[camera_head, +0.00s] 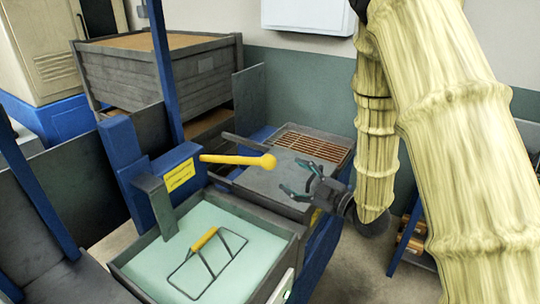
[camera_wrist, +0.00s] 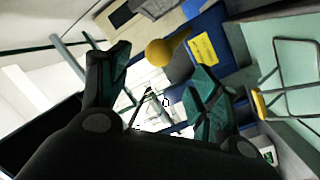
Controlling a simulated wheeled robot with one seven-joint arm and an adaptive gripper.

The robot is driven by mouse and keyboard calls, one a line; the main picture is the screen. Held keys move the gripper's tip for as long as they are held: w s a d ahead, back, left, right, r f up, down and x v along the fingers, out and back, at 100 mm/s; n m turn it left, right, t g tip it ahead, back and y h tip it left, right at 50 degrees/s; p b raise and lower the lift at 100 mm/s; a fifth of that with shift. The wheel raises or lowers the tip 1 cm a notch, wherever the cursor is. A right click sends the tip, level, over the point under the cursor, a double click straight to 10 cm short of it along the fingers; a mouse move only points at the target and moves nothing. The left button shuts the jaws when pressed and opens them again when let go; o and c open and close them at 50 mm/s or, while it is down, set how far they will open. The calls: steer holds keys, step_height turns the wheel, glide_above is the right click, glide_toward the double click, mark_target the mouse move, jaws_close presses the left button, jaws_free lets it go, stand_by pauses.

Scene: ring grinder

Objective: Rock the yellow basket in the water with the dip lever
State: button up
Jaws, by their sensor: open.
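The dip lever (camera_head: 238,159) is a yellow bar with a round knob, sticking out to the right from a blue post. Its knob also shows in the wrist view (camera_wrist: 159,52), beyond and between my fingertips. The yellow basket (camera_head: 207,254) is a thin wire frame with a yellow handle, in the pale green water (camera_head: 165,268) of the tank. Part of it shows at the right of the wrist view (camera_wrist: 260,103). I cannot tell how deep it sits. My gripper (camera_head: 296,179) is open and empty, a little right of and below the knob, apart from it.
A grey-walled tank (camera_head: 268,285) holds the water. Behind it a grey box has an orange grate (camera_head: 312,145). A large grey crate (camera_head: 165,75) stands at the back left. A yellow label (camera_head: 179,175) is on the blue post. Space around the knob looks clear.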

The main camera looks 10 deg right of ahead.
mark_target(269, 162)
steer(key=p+x, duration=0.4)
steer(key=x, duration=0.6)
steer(key=shift+w+a, duration=0.25)
steer(key=shift+w, duration=0.1)
